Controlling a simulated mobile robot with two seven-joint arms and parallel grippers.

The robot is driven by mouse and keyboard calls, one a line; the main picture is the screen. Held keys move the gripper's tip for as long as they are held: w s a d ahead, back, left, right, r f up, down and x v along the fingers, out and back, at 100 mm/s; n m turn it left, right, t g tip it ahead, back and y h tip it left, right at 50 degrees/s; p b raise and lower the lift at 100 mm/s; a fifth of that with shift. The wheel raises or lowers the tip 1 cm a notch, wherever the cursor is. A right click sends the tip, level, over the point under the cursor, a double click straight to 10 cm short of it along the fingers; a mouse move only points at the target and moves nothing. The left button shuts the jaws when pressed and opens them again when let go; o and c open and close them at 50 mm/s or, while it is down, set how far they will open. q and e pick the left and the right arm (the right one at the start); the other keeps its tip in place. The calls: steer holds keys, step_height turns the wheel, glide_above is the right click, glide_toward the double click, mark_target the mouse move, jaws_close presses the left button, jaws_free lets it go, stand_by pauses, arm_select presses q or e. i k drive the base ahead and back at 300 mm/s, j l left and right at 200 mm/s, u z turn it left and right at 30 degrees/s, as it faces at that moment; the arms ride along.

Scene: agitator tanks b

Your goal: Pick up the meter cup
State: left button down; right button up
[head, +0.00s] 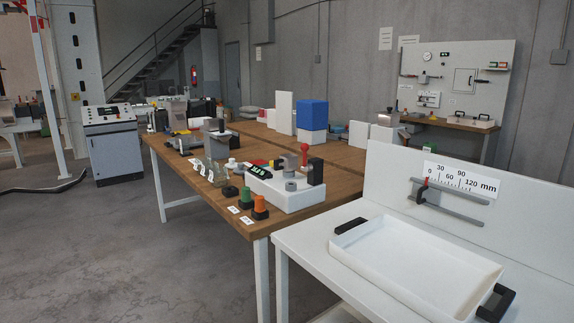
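No thing in view can be told for certain as the meter cup. On the near part of the wooden table stands a white meter-like box (284,196) with a green display (257,171). A small grey round piece (290,185) sits on or against it, and it could be a cup, but it is too small to tell. A grey container (218,144) stands farther back on the table. Neither of my grippers is in view.
The wooden table (262,224) also bears green (246,196) and orange (260,207) knobbed pieces, a red-knobbed lever (304,152) and a blue block (313,114). A white bench at the right front holds an empty-looking white tray (415,262) with black handles. Open floor (140,255) lies at the left.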

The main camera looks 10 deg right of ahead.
mark_target(288, 163)
steer(key=i+j+z, duration=0.1)
steer(key=i+j, duration=0.25)
steer(key=i+j+z, duration=0.1)
steer(key=i+j, duration=0.2)
steer(key=i+j+z, duration=0.1)
steer(key=i+j, duration=0.2)
steer(key=j, duration=0.25)
steer(key=i+j+z, duration=0.1)
steer(key=i+j, duration=0.2)
steer(key=j, duration=0.15)
